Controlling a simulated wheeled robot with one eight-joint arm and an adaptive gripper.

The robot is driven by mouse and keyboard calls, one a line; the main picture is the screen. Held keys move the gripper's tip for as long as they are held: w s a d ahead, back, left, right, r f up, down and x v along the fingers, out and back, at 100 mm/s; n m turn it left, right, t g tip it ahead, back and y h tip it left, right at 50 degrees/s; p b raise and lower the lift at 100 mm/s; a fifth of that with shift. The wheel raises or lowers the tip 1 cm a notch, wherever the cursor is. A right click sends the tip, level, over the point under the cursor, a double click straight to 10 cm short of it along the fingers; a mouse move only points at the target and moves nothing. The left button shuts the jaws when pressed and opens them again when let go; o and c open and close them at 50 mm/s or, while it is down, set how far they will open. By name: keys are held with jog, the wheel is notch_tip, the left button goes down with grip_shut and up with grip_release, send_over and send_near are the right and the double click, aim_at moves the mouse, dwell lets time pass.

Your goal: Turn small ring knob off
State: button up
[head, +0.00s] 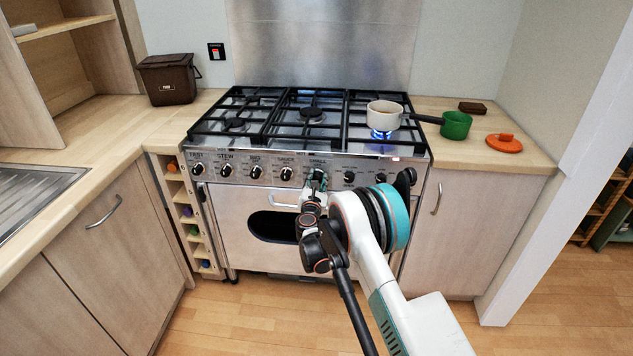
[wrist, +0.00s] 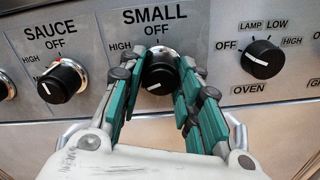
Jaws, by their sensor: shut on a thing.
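The small ring knob (wrist: 160,74) is black, below the "SMALL" and "OFF" lettering on the steel control panel. My gripper (wrist: 161,66) has its green-sided fingers on the left and right of this knob and is shut on it. A pale mark shows low on the knob, pointing down and slightly left, away from "OFF". In the head view my gripper (head: 316,184) is at the panel and mostly hides the knob. A blue flame (head: 380,134) burns under a white saucepan (head: 384,114) at the right of the hob.
The sauce knob (wrist: 62,81) is left of my gripper and the oven knob (wrist: 262,59) is right of it. The oven door handle (wrist: 236,132) runs below. A green pot (head: 456,125) and an orange lid (head: 504,143) sit on the right worktop.

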jog(key=m, duration=0.5)
jog(key=shift+r+m, duration=0.1)
jog(key=shift+m, duration=0.2)
jog(key=m, duration=0.5)
jog(key=shift+a, duration=0.1)
jog(key=m, duration=0.5)
jog(key=shift+r+m, duration=0.15)
jog(key=shift+m, duration=0.25)
jog(key=m, duration=0.5)
jog(key=shift+m, duration=0.3)
jog(key=o, duration=1)
jog(key=shift+w, duration=0.1)
jog(key=shift+o, duration=0.2)
jog(key=s, duration=1.2)
jog(key=shift+a, duration=0.2)
